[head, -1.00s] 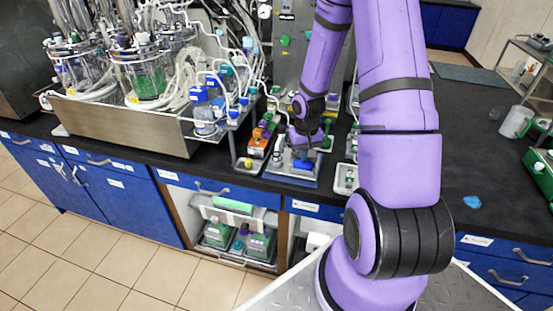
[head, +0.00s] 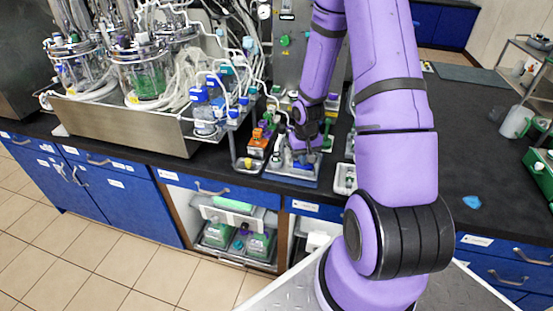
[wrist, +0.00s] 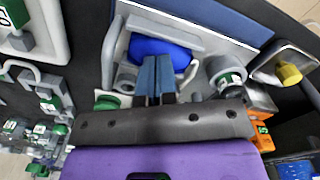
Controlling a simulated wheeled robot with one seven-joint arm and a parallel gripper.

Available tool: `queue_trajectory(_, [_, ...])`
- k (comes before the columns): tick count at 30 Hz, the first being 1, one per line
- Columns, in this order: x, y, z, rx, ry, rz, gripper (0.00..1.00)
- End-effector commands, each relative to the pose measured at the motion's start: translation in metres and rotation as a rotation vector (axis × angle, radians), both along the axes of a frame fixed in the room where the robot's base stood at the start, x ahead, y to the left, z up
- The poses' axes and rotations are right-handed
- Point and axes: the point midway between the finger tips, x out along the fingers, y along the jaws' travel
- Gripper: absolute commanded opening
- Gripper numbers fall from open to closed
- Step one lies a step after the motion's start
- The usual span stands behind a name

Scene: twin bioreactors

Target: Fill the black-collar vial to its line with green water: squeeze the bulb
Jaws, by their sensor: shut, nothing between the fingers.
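My gripper (wrist: 155,85) is shut, its two blue-grey fingers side by side and empty. In the wrist view the fingertips overlap the near edge of the blue bulb (wrist: 148,48), which sits in a grey frame. I cannot tell whether they touch or press it. A round grey holder (wrist: 228,75) right of the fingers carries a small vial-like piece with white, dark and green parts. Its collar and fill line cannot be made out. In the head view my gripper (head: 304,148) is just above the blue bulb (head: 303,163) on the bench; the vial is not clear there.
Orange and green bottles (head: 257,145) stand in a tray left of the bulb's station. A white-and-grey tray (head: 344,180) is on its right. The bioreactor bench with tubing (head: 125,125) is further left. The black bench top (head: 480,150) is mostly clear at the right.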

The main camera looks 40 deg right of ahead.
Motion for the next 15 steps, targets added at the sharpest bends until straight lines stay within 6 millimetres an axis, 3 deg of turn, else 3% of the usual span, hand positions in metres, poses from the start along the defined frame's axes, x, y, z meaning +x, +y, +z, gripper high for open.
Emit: queue_trajectory(15, [0.000,0.000,0.022,0.000,-0.001,-0.001,0.00])
